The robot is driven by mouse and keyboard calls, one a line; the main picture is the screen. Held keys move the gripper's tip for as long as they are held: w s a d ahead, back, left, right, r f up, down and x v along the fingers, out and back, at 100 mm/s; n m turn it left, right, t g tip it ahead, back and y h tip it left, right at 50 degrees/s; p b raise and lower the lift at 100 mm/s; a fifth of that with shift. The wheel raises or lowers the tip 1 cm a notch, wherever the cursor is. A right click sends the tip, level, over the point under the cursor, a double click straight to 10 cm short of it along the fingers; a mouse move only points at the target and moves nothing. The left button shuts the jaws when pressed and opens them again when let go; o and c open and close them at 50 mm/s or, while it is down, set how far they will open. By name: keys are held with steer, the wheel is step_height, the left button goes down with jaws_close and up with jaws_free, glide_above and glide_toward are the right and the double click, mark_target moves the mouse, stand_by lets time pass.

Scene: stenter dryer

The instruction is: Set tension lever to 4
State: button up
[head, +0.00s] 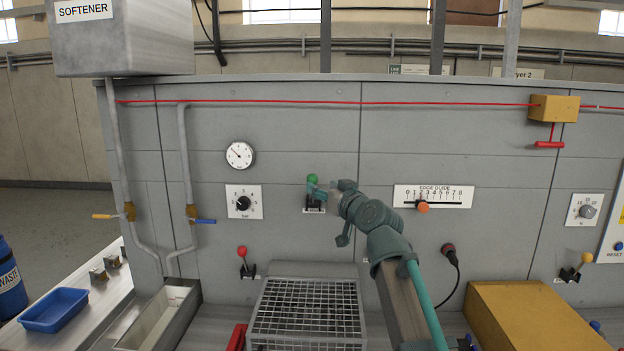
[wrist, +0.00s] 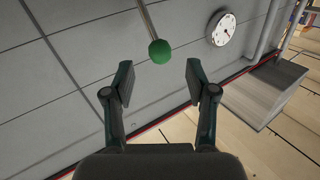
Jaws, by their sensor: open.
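A lever with a green ball knob (head: 312,178) stands on a small dark base on the grey panel, left of my gripper. Its label is too small to read, so I cannot confirm that it is the tension lever. The gap between the fingers is empty, and I see no contact with the knob.
A red-knobbed lever (head: 242,252) is lower left, and a yellow-knobbed lever (head: 587,258) far right. A round gauge (head: 240,155) and rotary dial (head: 243,202) are left; the edge guide slider (head: 422,206) is right. A wire-mesh box (head: 306,308) stands below my gripper.

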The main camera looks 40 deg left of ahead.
mark_target(315, 182)
steer(key=p+x, duration=0.1)
steer(key=x, duration=0.4)
steer(key=shift+w+a+r+p, duration=0.15)
steer(key=shift+a+p, duration=0.15)
steer(key=shift+a, duration=0.05)
steer(key=shift+w+a, duration=0.25)
steer(key=shift+a, duration=0.35)
jaws_close()
